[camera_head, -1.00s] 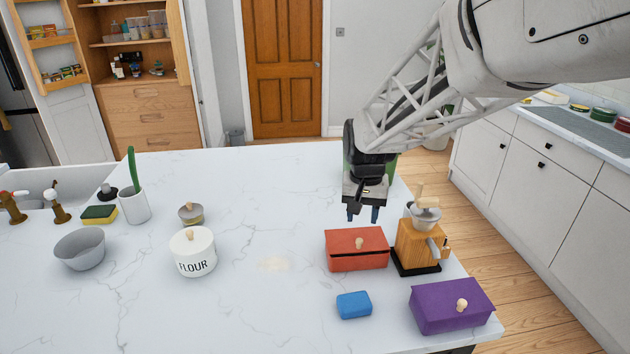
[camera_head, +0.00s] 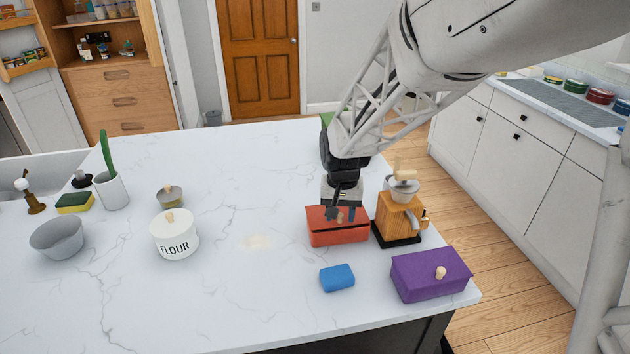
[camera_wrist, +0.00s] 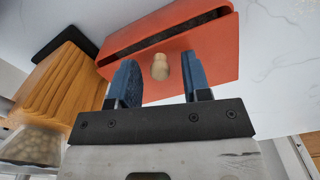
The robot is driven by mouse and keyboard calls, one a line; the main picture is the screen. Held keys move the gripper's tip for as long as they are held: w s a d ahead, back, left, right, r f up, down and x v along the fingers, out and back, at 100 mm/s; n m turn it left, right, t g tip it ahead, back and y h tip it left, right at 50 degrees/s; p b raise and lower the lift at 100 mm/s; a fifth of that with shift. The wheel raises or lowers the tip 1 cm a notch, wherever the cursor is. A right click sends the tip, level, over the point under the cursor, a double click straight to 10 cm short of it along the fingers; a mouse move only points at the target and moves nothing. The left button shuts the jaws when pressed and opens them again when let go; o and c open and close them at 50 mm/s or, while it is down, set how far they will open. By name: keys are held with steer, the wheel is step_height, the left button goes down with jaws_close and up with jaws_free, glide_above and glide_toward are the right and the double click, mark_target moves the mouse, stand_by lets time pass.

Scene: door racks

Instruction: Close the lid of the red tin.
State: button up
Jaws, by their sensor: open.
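The red tin (camera_head: 338,238) stands on the white worktop, with a dark gap showing between its lid and body. In the wrist view the red tin (camera_wrist: 212,72) shows the gap along its length, so the lid is slightly raised. A pale wooden knob (camera_wrist: 160,66) sits on the lid. My gripper (camera_head: 342,215) is over the tin from behind. In the wrist view my gripper (camera_wrist: 162,85) is open, its two blue fingers apart on either side of the knob. I cannot tell whether the fingers touch the lid.
A wooden coffee grinder (camera_head: 400,215) stands close right of the tin. A purple tin (camera_head: 430,277) is at the front right and a blue block (camera_head: 337,278) in front. The flour jar (camera_head: 174,237) is to the left, with clear worktop between.

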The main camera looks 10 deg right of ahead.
steer(key=shift+f, duration=0.1)
jaws_close()
stand_by(0.3)
steer(key=shift+s, duration=0.85)
jaws_free()
